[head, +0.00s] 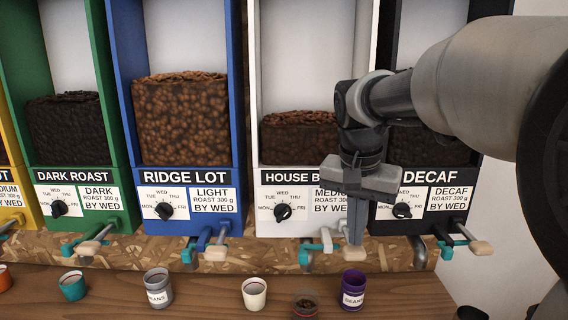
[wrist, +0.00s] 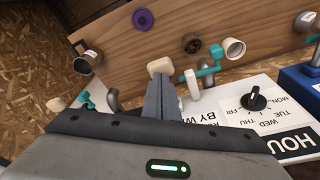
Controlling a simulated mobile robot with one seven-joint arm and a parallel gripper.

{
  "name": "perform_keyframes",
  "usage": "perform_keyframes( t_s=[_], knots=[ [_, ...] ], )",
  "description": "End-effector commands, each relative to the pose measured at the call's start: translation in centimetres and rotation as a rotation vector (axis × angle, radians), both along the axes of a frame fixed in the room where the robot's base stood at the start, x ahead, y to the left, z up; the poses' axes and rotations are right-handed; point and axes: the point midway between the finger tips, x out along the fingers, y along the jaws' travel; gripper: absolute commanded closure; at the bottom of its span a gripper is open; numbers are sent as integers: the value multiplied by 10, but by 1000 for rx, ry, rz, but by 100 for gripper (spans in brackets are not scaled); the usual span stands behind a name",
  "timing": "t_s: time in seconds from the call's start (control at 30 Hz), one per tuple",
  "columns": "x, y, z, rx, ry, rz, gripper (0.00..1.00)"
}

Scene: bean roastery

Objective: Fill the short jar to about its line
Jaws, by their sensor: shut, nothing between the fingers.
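A short clear jar (head: 305,305) with dark beans in it stands on the bench below the HOUSE dispenser's spout (head: 305,260). The frame's bottom edge cuts it off, and I cannot tell how its beans sit against a line. The wrist view shows it as a dark round opening (wrist: 191,43). My gripper (head: 354,238) is shut and empty. Its fingertips are at the cream knob (head: 354,253) of the HOUSE lever, close above or touching it; I cannot tell which. The knob also shows beyond the fingertips in the wrist view (wrist: 160,67). No falling beans are visible.
A cream cup (head: 254,293) stands left of the jar, a purple BEANS cup (head: 353,289) right of it. A grey BEANS cup (head: 157,287) and a teal cup (head: 72,285) stand farther left. Levers of the RIDGE LOT (head: 215,253) and DECAF (head: 480,247) dispensers stick out on either side.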

Motion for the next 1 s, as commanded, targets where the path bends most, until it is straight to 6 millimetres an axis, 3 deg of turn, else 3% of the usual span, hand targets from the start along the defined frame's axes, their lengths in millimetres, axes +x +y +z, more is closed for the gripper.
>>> perform_keyframes(
  t_s=[1.0],
  knots=[
    [0, 0, -30, 0, 1, 0, 100]
  ],
)
